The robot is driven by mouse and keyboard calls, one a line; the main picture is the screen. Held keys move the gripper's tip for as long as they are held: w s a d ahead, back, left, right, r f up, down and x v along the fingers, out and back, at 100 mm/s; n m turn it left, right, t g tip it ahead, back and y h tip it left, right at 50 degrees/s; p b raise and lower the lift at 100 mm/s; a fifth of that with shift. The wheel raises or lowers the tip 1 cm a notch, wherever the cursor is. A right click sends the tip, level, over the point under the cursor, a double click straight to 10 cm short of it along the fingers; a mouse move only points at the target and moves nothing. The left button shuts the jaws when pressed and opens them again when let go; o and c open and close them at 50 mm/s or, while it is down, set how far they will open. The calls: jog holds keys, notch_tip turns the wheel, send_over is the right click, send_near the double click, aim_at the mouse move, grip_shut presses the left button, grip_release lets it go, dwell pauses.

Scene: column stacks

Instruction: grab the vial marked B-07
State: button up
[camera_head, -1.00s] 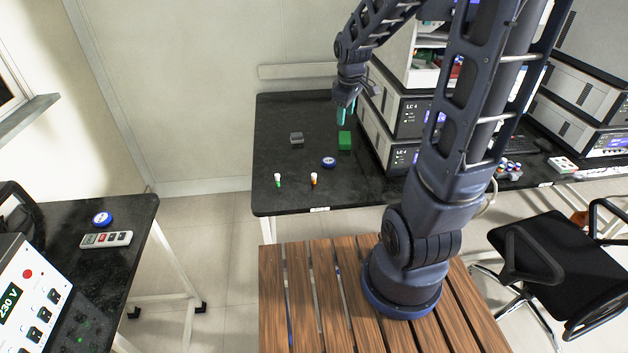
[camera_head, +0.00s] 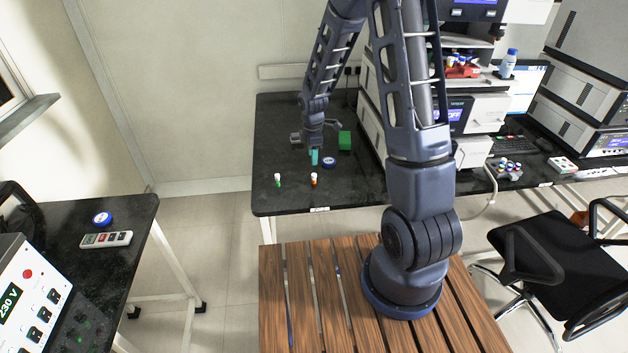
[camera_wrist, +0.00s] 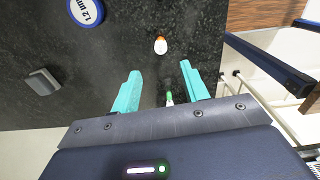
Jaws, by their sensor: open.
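Two small vials stand on the black bench: one with an orange cap (camera_head: 314,180) and one with a green cap (camera_head: 278,180). No marking on either can be read, so I cannot tell which is B-07. My gripper (camera_head: 314,157) points down above the bench, just behind the orange-capped vial in the head view. In the wrist view my gripper (camera_wrist: 160,68) is open, with teal fingers apart and nothing held. The orange-capped vial (camera_wrist: 161,45) shows beyond the fingertips, and the green-capped vial (camera_wrist: 169,98) shows in the gap between the fingers, partly hidden by the gripper body.
A blue disc (camera_head: 329,162) lies right of my gripper; it also shows in the wrist view (camera_wrist: 85,12). A green block (camera_head: 345,141) and a grey block (camera_wrist: 43,82) are nearby. Instruments (camera_head: 470,115) stand on the right. The bench's front left is mostly clear.

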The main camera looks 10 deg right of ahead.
aim_at(314, 175)
jog(key=shift+s+d+f, duration=0.1)
jog(key=shift+f, duration=2.6)
jog(key=shift+d+f, duration=0.1)
jog(key=shift+f, duration=2.55)
grip_shut()
